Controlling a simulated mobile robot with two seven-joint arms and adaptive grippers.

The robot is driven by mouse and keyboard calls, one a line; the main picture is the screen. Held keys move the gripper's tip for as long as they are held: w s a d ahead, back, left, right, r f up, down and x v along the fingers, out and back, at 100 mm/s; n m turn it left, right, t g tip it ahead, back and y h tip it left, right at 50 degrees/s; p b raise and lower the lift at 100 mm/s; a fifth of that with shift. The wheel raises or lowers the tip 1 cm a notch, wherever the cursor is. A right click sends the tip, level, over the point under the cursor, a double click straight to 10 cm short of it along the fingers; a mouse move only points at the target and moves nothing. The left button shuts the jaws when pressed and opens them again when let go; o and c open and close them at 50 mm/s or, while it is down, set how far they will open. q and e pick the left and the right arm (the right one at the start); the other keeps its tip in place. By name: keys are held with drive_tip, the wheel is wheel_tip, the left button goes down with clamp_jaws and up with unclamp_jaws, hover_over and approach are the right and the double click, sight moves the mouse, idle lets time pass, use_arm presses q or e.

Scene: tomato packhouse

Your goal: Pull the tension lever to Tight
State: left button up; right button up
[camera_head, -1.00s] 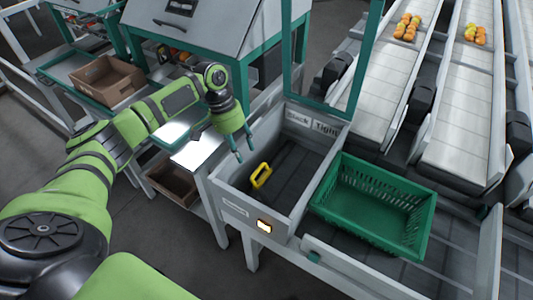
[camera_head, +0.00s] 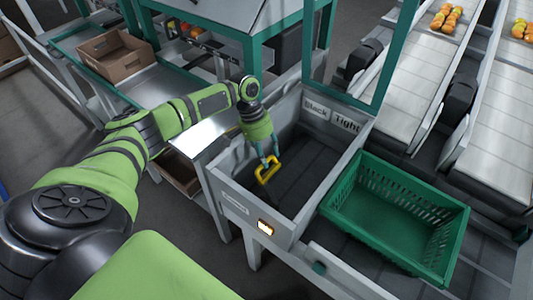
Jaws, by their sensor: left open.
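The tension lever's yellow handle (camera_head: 267,171) stands inside a grey open-topped housing (camera_head: 239,205), towards its left side. Two label plates are on the housing's back wall: Slack (camera_head: 316,108) at left and Tight (camera_head: 347,122) at right. The lever is at the left, below and left of the Slack plate. My left gripper (camera_head: 269,161) points down at the yellow handle with its fingers apart, at the handle's top. Whether the fingers touch the handle I cannot tell. My right gripper is not in view.
A green crate (camera_head: 403,190) stands just right of the housing. A cardboard box (camera_head: 116,58) sits at the back left. Conveyors (camera_head: 423,75) carry tomatoes at the upper right.

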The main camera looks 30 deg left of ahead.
use_arm(q)
drive_tip(key=shift+d+f, duration=0.1)
drive_tip(key=shift+f, duration=0.1)
clamp_jaws()
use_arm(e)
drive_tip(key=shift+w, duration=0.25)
